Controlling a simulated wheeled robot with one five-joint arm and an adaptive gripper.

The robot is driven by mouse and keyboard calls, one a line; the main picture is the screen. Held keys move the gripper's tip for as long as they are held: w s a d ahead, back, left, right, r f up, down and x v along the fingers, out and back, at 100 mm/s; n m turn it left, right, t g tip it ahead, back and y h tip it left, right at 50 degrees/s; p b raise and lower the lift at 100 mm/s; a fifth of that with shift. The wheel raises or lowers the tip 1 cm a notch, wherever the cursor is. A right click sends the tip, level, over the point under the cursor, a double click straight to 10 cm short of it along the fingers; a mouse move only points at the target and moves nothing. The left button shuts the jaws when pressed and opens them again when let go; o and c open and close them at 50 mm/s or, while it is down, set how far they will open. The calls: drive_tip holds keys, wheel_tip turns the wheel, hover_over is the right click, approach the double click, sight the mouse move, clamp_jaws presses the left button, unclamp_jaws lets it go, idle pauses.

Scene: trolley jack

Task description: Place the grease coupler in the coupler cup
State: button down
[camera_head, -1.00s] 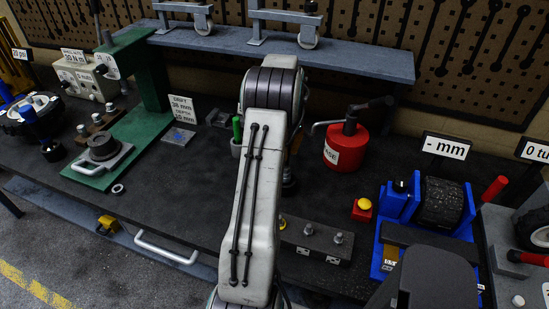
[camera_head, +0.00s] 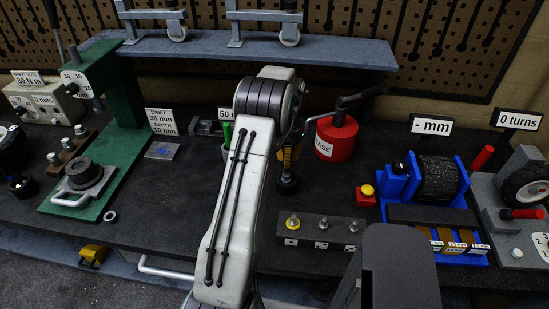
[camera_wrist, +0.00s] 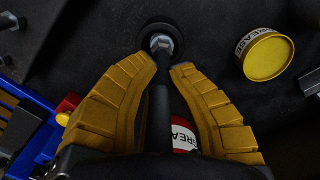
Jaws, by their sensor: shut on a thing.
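My gripper (camera_head: 289,156) has yellow fingers, partly hidden behind my arm in the head view. In the wrist view my gripper (camera_wrist: 163,66) has its fingers on either side of a dark, slim shaft with a metal end, which I take for the grease coupler (camera_wrist: 163,44). It is shut on this shaft. A round black cup-like ring (camera_wrist: 148,27) surrounds the metal end in the wrist view; it looks like the coupler cup. A dark round piece (camera_head: 288,184) shows below the fingers in the head view. Whether the metal end is inside the ring or above it I cannot tell.
A red grease canister (camera_head: 337,140) with a dark handle stands right of my gripper. A yellow-topped grease tin (camera_wrist: 270,57) shows in the wrist view. A grey block with fittings (camera_head: 318,231), a red box with a yellow button (camera_head: 365,198) and a blue stand (camera_head: 397,185) are nearby.

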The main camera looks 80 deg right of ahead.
drive_tip(key=shift+s+f, duration=0.1)
drive_tip(key=shift+f, duration=0.05)
idle(0.3)
drive_tip(key=shift+f, duration=0.15)
drive_tip(key=c, duration=1.3)
unclamp_jaws()
wheel_tip(320, 180, up, 4)
drive_tip(key=shift+d+f+b, duration=0.15)
drive_tip(key=shift+b, duration=0.25)
drive_tip(key=shift+r+b, duration=0.3)
drive_tip(key=shift+b, duration=0.55)
wheel_tip(320, 180, up, 6)
drive_tip(key=shift+f+b, duration=0.1)
drive_tip(key=shift+b, duration=1.15)
drive_tip(key=shift+r, duration=1.15)
